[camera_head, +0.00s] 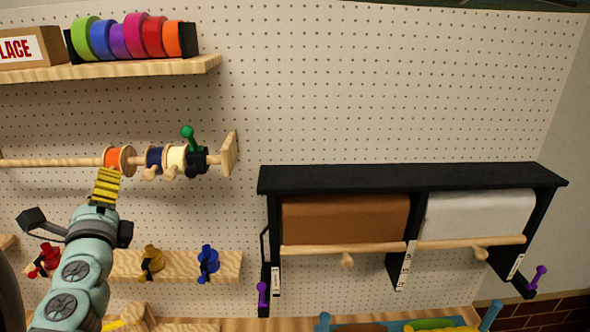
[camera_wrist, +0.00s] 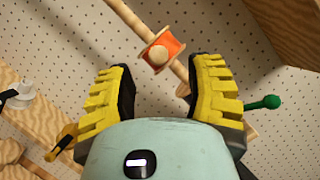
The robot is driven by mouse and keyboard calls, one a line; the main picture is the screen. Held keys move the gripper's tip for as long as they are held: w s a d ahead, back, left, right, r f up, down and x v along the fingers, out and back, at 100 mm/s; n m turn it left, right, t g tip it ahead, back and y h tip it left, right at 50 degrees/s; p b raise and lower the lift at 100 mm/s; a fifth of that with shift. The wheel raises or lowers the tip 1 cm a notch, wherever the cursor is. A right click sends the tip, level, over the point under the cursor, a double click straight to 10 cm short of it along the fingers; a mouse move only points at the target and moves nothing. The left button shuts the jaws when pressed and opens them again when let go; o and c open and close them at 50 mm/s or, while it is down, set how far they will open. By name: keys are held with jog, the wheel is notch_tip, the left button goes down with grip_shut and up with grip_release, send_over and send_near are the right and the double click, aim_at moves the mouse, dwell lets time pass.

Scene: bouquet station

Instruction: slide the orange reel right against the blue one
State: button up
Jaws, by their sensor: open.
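The orange reel (camera_head: 118,156) sits on a horizontal wooden rod on the pegboard. The blue reel (camera_head: 154,155) is to its right on the same rod, with a short bare stretch of rod between them. My gripper (camera_head: 107,172) is just below the orange reel in the head view. In the wrist view, my gripper (camera_wrist: 163,66) has its yellow fingers spread wide, with the orange reel (camera_wrist: 168,46) beyond and between the fingertips. Nothing is held. I cannot make out the blue reel in the wrist view; the right finger covers part of the rod there.
A cream reel (camera_head: 176,155) and a black clamp with a green knob (camera_head: 188,132) are right of the blue reel. The rod ends at a wooden bracket (camera_head: 229,155). A shelf (camera_head: 130,69) with tape rolls is above. A paper-roll holder (camera_head: 410,178) stands at right.

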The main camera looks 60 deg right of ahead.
jog(key=v, duration=0.7)
jog(key=shift+s+a, duration=0.2)
jog(key=shift+s, duration=0.1)
